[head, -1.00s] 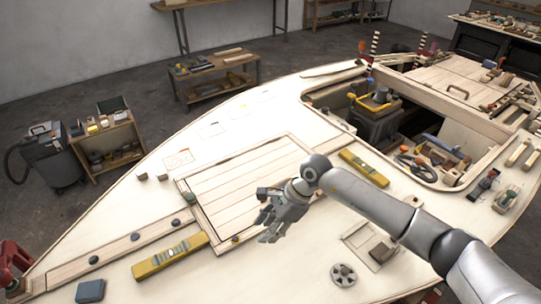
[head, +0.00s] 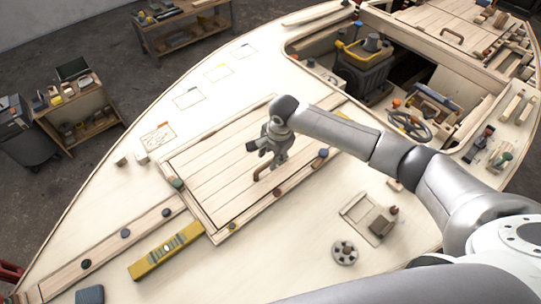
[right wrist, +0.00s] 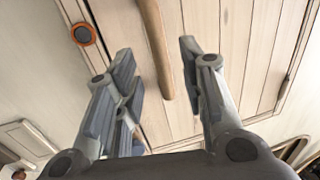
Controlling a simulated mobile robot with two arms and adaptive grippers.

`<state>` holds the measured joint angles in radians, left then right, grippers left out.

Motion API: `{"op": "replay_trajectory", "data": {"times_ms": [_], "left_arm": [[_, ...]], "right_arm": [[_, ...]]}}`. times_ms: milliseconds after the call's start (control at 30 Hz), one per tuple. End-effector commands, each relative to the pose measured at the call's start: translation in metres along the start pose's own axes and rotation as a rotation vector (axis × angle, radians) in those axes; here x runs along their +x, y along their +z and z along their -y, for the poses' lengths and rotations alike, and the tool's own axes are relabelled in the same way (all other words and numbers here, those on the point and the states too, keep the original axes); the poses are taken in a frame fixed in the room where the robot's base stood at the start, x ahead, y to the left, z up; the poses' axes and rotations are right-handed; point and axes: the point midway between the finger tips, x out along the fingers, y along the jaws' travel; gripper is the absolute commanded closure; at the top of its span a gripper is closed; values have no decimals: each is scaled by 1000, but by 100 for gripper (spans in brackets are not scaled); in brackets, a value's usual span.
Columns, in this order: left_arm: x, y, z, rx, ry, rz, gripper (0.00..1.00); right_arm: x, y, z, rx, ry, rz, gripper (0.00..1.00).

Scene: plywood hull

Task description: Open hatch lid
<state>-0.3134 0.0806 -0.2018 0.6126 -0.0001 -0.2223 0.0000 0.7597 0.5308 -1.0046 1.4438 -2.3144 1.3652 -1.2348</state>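The hatch lid (head: 208,172), made of pale planks, lies flat and closed in its frame on the deck in the head view. Its planks (right wrist: 210,95) fill much of the right wrist view. A curved wooden handle (head: 262,172) is on the lid near its front edge; my gripper partly hides it in the head view. My right gripper (head: 263,152) is over the handle, fingers pointing down. In the right wrist view, the open fingers (right wrist: 157,58) are on either side of the handle (right wrist: 154,38), with gaps visible. My left gripper is not in view.
A yellow level (head: 166,247) lies on the deck left of the lid. A round perforated part (head: 344,253) and a small tray (head: 360,208) lie to the right. A cockpit opening with a steering wheel (head: 408,123) is farther right. The bow deck is mostly clear.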

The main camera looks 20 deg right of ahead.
Motion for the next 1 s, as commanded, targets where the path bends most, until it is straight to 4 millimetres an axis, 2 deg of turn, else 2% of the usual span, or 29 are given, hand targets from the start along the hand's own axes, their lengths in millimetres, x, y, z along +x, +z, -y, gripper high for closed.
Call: {"op": "replay_trajectory", "data": {"times_ms": [100,233,367,600,900,1000], "left_arm": [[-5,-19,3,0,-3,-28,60],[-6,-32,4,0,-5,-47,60],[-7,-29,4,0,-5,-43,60],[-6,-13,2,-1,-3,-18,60],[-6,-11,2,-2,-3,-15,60],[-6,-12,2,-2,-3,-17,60]], "right_arm": [[14,1,0,2,3,1,63],[25,0,0,1,1,1,63],[29,0,0,1,0,0,63],[30,0,0,1,0,0,63],[30,0,0,1,0,0,100],[30,0,0,1,0,0,100]]}}
